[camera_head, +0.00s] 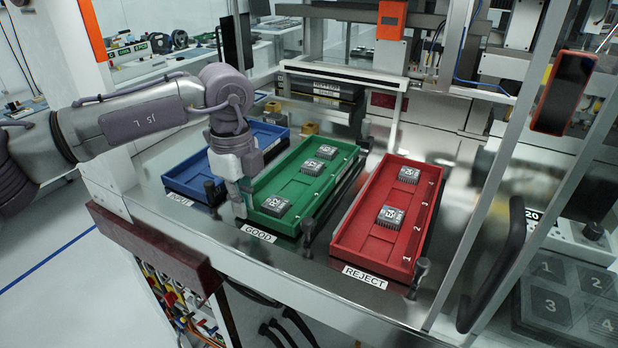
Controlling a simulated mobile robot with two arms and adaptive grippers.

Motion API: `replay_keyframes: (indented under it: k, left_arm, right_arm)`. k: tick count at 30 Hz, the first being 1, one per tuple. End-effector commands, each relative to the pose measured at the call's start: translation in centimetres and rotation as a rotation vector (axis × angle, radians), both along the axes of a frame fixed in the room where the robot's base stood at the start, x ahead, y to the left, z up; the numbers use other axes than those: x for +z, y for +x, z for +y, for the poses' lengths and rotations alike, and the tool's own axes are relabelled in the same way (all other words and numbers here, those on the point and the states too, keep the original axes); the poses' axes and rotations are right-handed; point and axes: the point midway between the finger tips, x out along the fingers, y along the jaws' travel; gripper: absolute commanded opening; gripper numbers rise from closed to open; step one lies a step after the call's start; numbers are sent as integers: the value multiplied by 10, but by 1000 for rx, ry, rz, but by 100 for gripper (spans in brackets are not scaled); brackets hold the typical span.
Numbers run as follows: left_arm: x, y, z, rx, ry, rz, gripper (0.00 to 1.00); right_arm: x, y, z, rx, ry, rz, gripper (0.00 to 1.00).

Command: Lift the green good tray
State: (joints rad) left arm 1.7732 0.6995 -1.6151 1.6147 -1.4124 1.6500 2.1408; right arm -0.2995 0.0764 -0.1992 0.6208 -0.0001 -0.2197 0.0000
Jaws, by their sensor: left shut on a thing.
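The green good tray (296,186) is a long shallow tray in the middle of the machine deck, behind the GOOD label (258,233). It holds a dark chip (275,205) near its front and two more chips (312,167) (326,152) farther back. It looks level and on or very close to the deck. My left gripper (240,205) points down at the tray's front left corner and is shut on its left wall. The gripper hides part of that wall, and the exact finger contact is hard to see. My right gripper is not in view.
A blue tray (190,180) lies close on the left, partly behind my gripper. A red reject tray (365,238) with two chips lies on the right. Short dark posts (307,228) stand by the trays' front corners. A metal frame and gantry rise behind and right.

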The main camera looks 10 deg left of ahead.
Motion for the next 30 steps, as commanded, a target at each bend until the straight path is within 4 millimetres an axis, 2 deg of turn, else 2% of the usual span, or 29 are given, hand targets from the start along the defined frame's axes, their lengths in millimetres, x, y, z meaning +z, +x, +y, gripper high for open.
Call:
replay_keyframes:
  k: [6, 17, 30]
  left_arm:
    - [9, 0, 0, 0, -2, -2, 0]
    - [9, 0, 0, 0, -2, -2, 0]
    - [9, -16, 6, -1, -3, -2, 0]
  right_arm:
    - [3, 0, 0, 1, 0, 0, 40]
    - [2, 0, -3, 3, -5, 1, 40]
    - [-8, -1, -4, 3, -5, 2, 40]
